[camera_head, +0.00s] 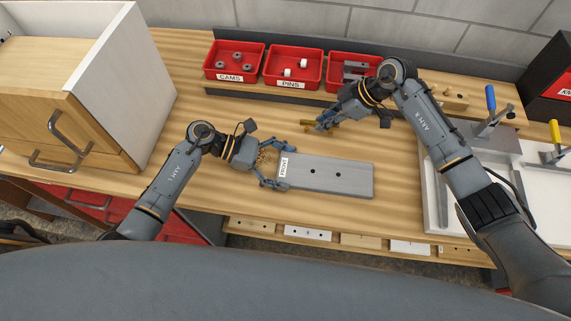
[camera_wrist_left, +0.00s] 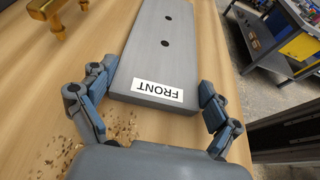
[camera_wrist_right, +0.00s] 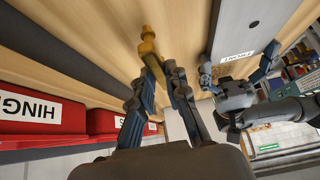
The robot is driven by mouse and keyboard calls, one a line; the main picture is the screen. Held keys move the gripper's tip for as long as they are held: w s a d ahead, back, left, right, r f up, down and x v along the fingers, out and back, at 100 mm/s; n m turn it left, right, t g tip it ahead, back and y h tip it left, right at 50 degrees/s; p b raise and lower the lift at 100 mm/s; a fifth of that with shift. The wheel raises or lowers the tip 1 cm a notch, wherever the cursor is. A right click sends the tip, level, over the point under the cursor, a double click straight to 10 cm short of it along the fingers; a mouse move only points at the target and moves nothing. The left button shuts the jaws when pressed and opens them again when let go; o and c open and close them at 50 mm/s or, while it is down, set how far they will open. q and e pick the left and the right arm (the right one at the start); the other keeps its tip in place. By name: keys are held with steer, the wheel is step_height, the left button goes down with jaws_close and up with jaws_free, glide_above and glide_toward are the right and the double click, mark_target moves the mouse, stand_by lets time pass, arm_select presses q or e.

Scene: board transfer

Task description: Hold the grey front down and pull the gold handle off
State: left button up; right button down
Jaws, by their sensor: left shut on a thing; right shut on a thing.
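The grey front (camera_head: 340,180) lies flat on the wooden bench, with two dark holes along its middle and a white FRONT label at its left end. My left gripper (camera_head: 279,168) is shut on that labelled end, one finger on each long side; the left wrist view shows this too (camera_wrist_left: 155,125). The gold handle (camera_wrist_right: 149,48) is between the fingers of my right gripper (camera_head: 318,125), which is shut on it. The handle is apart from the front, beyond its far long edge. It also shows at the top left of the left wrist view (camera_wrist_left: 58,16).
Red bins labelled CAMS (camera_head: 233,61) and PINS (camera_head: 293,67), and a third red bin, stand at the back. A cabinet (camera_head: 110,75) stands at the left. A white board with clamps (camera_head: 490,112) lies at the right. Wood chips lie by my left gripper.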

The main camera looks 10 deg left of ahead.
steer(key=shift+f, duration=0.4)
steer(key=c, duration=1.3)
jaws_free()
steer(key=shift+o, duration=0.2)
steer(key=shift+d+r, duration=0.1)
steer(key=shift+r, duration=0.05)
steer(key=v, duration=1.1)
steer(key=shift+d+r, duration=0.2)
steer(key=shift+r, duration=0.1)
arm_select(q)
steer(key=o, duration=1.1)
steer(key=shift+o, duration=0.2)
